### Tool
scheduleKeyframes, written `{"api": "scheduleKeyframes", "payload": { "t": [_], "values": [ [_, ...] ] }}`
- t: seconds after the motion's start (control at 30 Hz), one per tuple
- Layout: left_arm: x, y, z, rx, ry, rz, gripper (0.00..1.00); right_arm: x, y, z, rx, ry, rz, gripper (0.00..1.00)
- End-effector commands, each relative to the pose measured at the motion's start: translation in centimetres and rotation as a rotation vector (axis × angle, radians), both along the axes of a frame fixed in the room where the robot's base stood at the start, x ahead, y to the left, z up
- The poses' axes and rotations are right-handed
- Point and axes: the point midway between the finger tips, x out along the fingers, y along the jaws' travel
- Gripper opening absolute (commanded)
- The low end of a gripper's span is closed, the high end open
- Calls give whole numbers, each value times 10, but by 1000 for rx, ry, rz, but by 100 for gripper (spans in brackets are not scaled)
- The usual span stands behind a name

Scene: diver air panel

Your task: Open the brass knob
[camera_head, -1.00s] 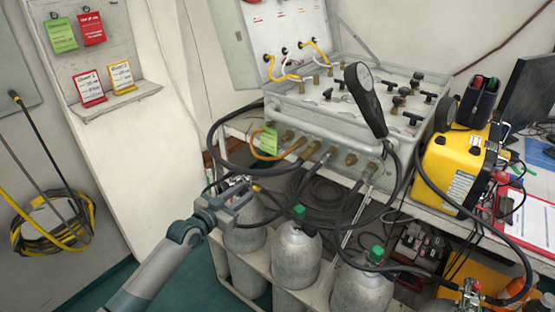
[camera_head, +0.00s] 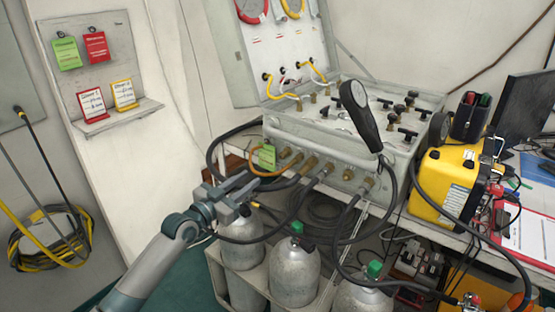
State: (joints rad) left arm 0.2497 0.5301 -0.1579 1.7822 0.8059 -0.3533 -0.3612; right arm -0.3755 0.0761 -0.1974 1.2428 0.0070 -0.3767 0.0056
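The grey air panel case (camera_head: 350,130) stands on a bench with a row of brass fittings (camera_head: 311,163) along its front. A small brass-coloured piece (camera_head: 256,205) shows by the valve of the leftmost grey cylinder (camera_head: 243,247). I cannot tell which brass part is the task's knob. My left gripper (camera_head: 254,183) is in front of the case's lower left corner, above that cylinder. Its two fingers look apart, with nothing clearly held. They partly cover the cylinder's valve and a black hose. My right gripper is not in view.
Black hoses loop in front of the case. A black round gauge (camera_head: 360,115) stands up at its front. More cylinders with green caps (camera_head: 296,228) stand in a rack below. A yellow box (camera_head: 446,185) is to the right. Tags (camera_head: 96,46) hang on the left wall.

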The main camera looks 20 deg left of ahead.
Motion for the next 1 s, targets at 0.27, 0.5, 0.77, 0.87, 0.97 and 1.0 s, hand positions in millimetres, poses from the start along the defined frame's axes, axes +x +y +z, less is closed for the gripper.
{"api": "scheduleKeyframes", "payload": {
  "t": [0.27, 0.5, 0.77, 0.87, 0.97, 1.0],
  "values": [
    [43, -16, 2, -3, -1, 0, 27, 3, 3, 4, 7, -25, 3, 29],
    [83, -29, 2, -2, -2, 0, 27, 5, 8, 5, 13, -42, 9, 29],
    [122, -42, 1, -1, -1, 1, 27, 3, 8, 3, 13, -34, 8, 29],
    [132, -46, 0, -1, 0, -1, 27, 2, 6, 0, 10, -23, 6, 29],
    [140, -49, 0, 0, -1, -1, 27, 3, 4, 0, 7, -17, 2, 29],
    [142, -50, 0, 0, -1, -1, 27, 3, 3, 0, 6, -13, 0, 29]
  ]
}}
